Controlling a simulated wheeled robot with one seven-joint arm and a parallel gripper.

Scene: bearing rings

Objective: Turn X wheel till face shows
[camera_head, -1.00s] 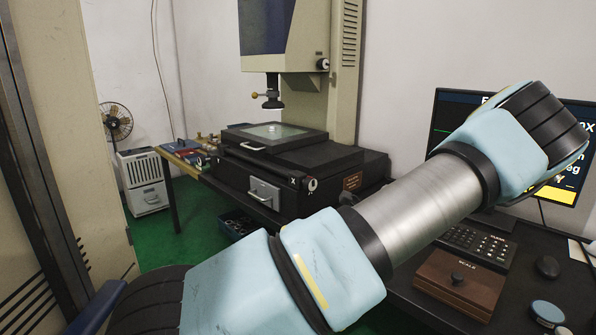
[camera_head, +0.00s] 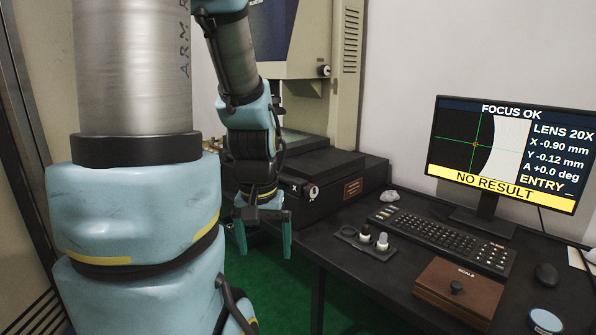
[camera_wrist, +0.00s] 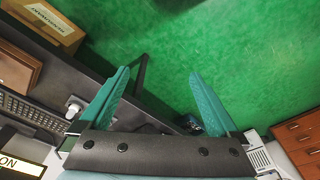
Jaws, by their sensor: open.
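The X wheel (camera_head: 313,192) is a small dark knob with a pale face on the front of the black measuring stage (camera_head: 335,167), beside a white X mark. My gripper (camera_head: 264,240) hangs fingers-down in front of the stage, left of and below the wheel, apart from it. Its two teal fingers are spread and empty, also in the wrist view (camera_wrist: 163,92), with green floor between them. The monitor (camera_head: 510,150) shows a dark area at left, a white band at right, a green crosshair, X -0.90 mm, Y -0.12 mm and NO RESULT. My arm hides the stage's left part.
A crumpled pale lump (camera_head: 389,196) lies near the stage. Green floor (camera_head: 285,290) is open below my gripper.

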